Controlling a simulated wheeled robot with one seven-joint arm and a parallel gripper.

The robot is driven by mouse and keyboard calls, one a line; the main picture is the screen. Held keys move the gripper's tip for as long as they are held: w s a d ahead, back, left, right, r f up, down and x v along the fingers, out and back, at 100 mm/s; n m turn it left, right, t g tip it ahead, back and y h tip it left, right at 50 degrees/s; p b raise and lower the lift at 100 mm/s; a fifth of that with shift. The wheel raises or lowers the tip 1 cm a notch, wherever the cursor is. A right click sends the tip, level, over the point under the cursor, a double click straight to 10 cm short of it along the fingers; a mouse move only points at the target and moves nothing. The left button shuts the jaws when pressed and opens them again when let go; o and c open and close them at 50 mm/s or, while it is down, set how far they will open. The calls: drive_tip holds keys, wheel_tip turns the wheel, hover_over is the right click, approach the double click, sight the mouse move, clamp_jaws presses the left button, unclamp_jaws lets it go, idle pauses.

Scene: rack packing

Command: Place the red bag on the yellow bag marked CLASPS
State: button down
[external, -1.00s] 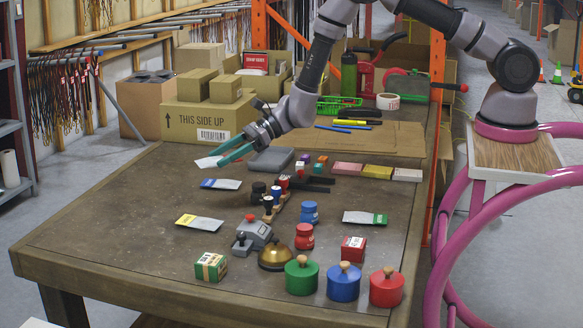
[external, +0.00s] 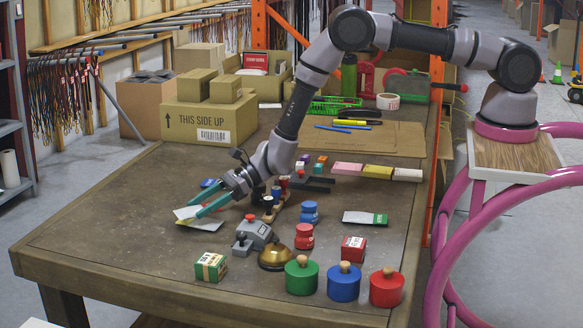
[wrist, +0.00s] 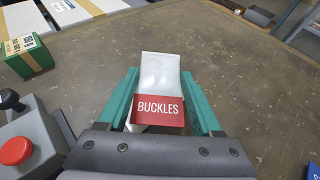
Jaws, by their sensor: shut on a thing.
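The red bag (wrist: 158,108) is a flat white packet with a red band reading BUCKLES. My gripper (external: 190,213) is shut on it, with a teal finger along each side in the wrist view (wrist: 159,100). In the external view the red bag (external: 183,212) is directly over the left part of the yellow bag (external: 207,226) on the table. Most of the yellow bag is hidden by the red bag and my fingers, and its CLASPS marking cannot be read. I cannot tell whether the two bags touch.
A grey box with a red button (external: 257,231) stands close right of my gripper, with a brass bell (external: 275,257) beyond. A green box (external: 211,267) is nearer the front. A blue bag (external: 206,183) lies behind. The table's left side is clear.

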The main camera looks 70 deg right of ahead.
drive_tip(key=shift+f, duration=0.5)
drive_tip(key=shift+f, duration=0.15)
drive_tip(key=shift+c, duration=0.3)
unclamp_jaws()
